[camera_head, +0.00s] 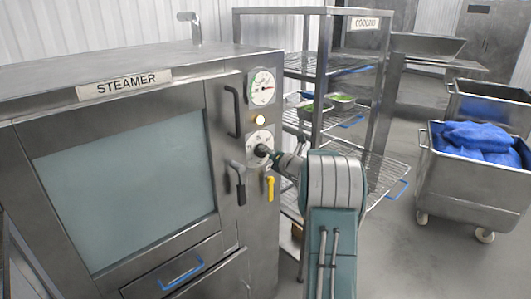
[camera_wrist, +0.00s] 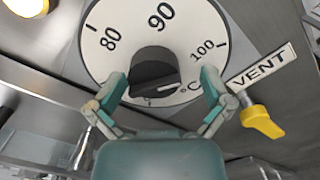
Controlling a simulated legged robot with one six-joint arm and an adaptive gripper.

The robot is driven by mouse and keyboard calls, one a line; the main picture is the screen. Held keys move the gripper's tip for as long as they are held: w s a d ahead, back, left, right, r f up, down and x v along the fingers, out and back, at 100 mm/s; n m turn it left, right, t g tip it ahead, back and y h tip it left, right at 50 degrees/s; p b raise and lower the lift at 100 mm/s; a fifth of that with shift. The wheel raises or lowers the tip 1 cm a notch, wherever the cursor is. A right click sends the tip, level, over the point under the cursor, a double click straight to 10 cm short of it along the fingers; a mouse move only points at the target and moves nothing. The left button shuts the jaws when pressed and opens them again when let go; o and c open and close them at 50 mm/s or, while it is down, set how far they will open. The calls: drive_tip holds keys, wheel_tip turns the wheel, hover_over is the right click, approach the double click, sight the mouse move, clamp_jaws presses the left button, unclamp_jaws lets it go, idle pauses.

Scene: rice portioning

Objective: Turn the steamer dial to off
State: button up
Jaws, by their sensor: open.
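The steamer (camera_head: 130,85) is a large steel cabinet with a labelled front at the left of the head view. Its lower white dial (camera_head: 252,136) sits on the right control strip. In the wrist view the dial plate (camera_wrist: 110,17) reads 80, 90 and 100 °C, and the black knob (camera_wrist: 153,68) stands at its middle. A pale mark shows low on the knob's right side. My gripper (camera_wrist: 162,88) is open, with one finger on each side of the knob. I cannot tell whether the fingers touch it. In the head view my gripper (camera_head: 276,156) is at the dial.
An upper gauge (camera_head: 262,80) and a round lit button (camera_head: 259,119) sit above the dial. A yellow vent lever (camera_wrist: 262,121) is close to the right finger. Door handles (camera_head: 232,110) stand left of the dial. A wire rack (camera_head: 325,75) stands right of the steamer.

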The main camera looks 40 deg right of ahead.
drive_tip(key=shift+w+a, duration=0.5)
drive_tip(key=shift+a, duration=0.3)
drive_tip(key=shift+s+d+f, duration=0.1)
drive_tip(key=shift+d, duration=0.4)
drive_tip(key=c, duration=1.1)
drive_tip(key=shift+a, duration=0.1)
